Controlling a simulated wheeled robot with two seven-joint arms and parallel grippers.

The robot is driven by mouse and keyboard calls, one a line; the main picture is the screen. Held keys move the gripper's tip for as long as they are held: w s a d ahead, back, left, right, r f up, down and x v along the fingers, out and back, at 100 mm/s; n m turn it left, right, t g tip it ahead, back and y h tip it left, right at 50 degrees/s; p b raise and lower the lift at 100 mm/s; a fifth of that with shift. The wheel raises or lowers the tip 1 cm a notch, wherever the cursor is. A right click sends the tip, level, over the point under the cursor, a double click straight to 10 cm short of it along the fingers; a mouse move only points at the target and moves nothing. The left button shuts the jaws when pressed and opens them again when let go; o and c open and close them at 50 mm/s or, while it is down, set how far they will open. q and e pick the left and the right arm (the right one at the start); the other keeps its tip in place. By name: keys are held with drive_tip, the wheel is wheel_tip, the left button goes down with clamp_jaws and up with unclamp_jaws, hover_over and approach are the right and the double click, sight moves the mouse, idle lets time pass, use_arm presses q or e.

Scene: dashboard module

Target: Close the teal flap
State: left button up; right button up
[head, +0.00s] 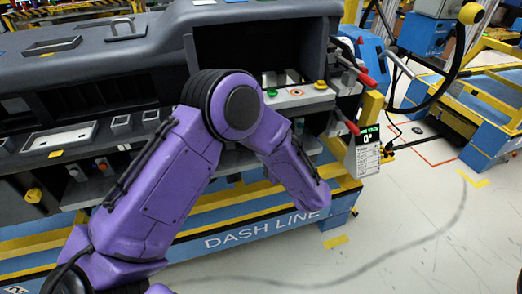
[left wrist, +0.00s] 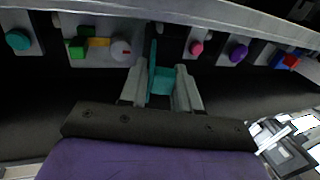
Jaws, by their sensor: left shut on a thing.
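The teal flap (left wrist: 161,82) shows in the left wrist view as a thin upright plate with a small block at its lower end. My left gripper (left wrist: 160,92) has a finger on either side of the teal block and is shut on it. The flap hangs below the pale edge of the dashboard panel (left wrist: 225,15). In the head view my purple left arm reaches across the dashboard module, and its gripper and the teal flap are hidden. My right gripper is in neither view.
Near the flap are a grey dial (left wrist: 121,50), a green block (left wrist: 77,48), a pink knob (left wrist: 196,48), a purple knob (left wrist: 238,51) and a teal knob (left wrist: 18,40). Red-handled levers (head: 352,127) and a display stand (head: 367,152) are at the module's right end.

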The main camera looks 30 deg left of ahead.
use_arm(q)
drive_tip(key=w+n+g+b, duration=0.1)
drive_tip(key=n+g, duration=0.1)
drive_tip(key=g, duration=0.2)
drive_tip(key=w+n+g+b, duration=0.1)
drive_tip(key=n+g+b, duration=0.1)
drive_tip(key=n+g, duration=0.1)
drive_tip(key=w+d+n+g+y+b, duration=0.1)
drive_tip(key=n+g, duration=0.1)
drive_tip(key=g, duration=0.3)
drive_tip(key=shift+w+d+f+n+b, duration=0.1)
drive_tip(key=shift+f+n+b, duration=0.1)
drive_tip(key=shift+n+b, duration=0.15)
drive_tip(key=shift+w+r+n+g+b, duration=0.15)
drive_tip(key=shift+n+g+b, duration=0.15)
drive_tip(key=shift+n+g, duration=0.25)
drive_tip(key=shift+g, duration=0.25)
drive_tip(key=o, duration=0.9)
